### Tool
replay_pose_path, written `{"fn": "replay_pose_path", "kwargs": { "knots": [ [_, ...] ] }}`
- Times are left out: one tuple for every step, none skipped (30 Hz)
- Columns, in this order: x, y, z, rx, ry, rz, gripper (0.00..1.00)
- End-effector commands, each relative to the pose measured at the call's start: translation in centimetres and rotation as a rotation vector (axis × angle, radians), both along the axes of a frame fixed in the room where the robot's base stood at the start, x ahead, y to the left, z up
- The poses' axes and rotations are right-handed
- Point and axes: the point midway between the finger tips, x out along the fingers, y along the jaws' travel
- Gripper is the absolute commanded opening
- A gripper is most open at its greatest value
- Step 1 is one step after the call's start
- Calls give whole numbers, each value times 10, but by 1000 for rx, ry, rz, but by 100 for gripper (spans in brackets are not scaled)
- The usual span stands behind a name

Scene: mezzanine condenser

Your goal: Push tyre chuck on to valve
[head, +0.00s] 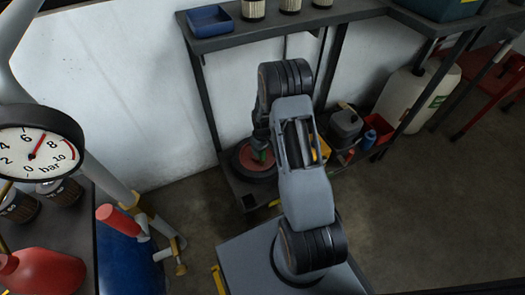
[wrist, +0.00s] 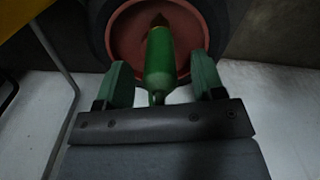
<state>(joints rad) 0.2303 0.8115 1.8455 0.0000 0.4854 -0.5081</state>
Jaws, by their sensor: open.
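The tyre chuck (wrist: 161,62) is a green body with a brass-coloured tip, in the middle of the wrist view. Its tip lies over the red wheel rim (wrist: 125,38); I cannot tell whether it touches a valve, and no valve stem shows clearly. My gripper (wrist: 163,80) is open, its two green fingers on either side of the chuck with gaps between. In the head view the wheel (head: 252,158), black tyre and red rim, lies on the lower shelf. There, my arm hides part of the wheel, and green parts by it are too small to tell apart.
The bench's upper shelf (head: 365,11) overhangs behind my arm, with a blue tray (head: 210,21) and several cans. A pressure gauge (head: 33,144) is at left.

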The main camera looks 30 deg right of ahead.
Motion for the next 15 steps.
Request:
{"fn": "replay_pose_path", "kwargs": {
  "knots": [
    [1,0,16,-1,-4,0,62],
    [1,0,23,-1,-4,0,62],
    [1,0,32,-1,-4,0,62],
    [1,0,38,-1,-4,0,62],
    [1,0,44,-1,-4,0,62],
    [1,0,53,-1,-4,0,62],
    [1,0,58,-1,-4,0,62],
    [1,0,64,-1,-3,0,62],
    [1,0,71,-1,-3,0,62],
    [1,0,77,-1,-3,0,62],
    [1,0,81,0,-2,0,62],
    [1,0,87,0,-2,0,62],
    [1,0,92,-1,-3,0,62],
    [1,0,95,-1,-3,0,62],
    [1,0,99,0,-2,0,62]
  ]
}}
